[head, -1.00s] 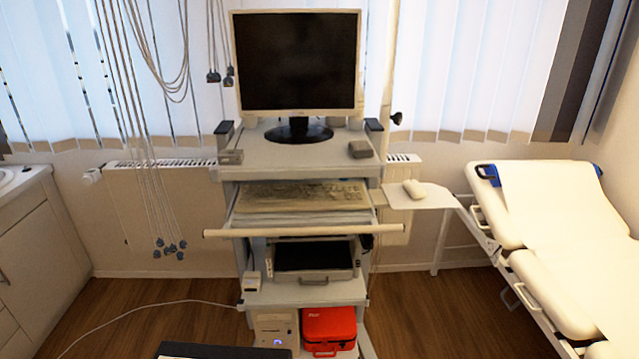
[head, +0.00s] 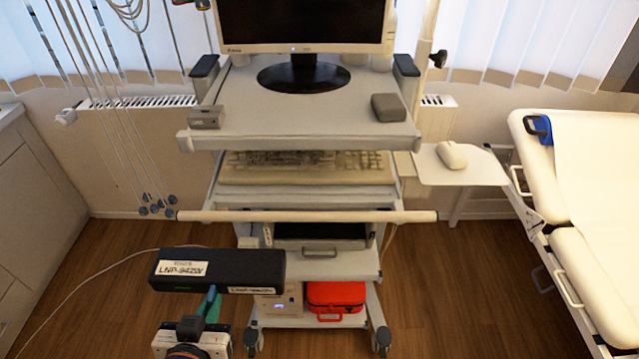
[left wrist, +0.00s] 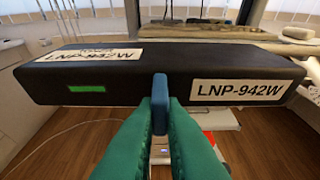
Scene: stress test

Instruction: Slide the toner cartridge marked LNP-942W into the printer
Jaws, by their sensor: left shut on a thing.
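The black toner cartridge (head: 225,258) is a long box with white labels reading LNP-942W, held level at the lower left of the head view, in front of the cart. It also fills the upper part of the left wrist view (left wrist: 140,78), with a green mark on its face. My left gripper (head: 209,303) is below it, its green fingers (left wrist: 160,122) shut on the cartridge's small blue tab (left wrist: 160,95). A device with a dark top (head: 310,230) on the cart's middle shelf may be the printer; I cannot tell. My right gripper is not in view.
The cart holds a monitor (head: 305,30), a keyboard (head: 305,165), a red case (head: 336,297) and a white box (head: 284,300). A pale bar (head: 310,216) crosses its front. An examination couch (head: 590,170) stands right. Floor (head: 460,290) right of the cart is clear.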

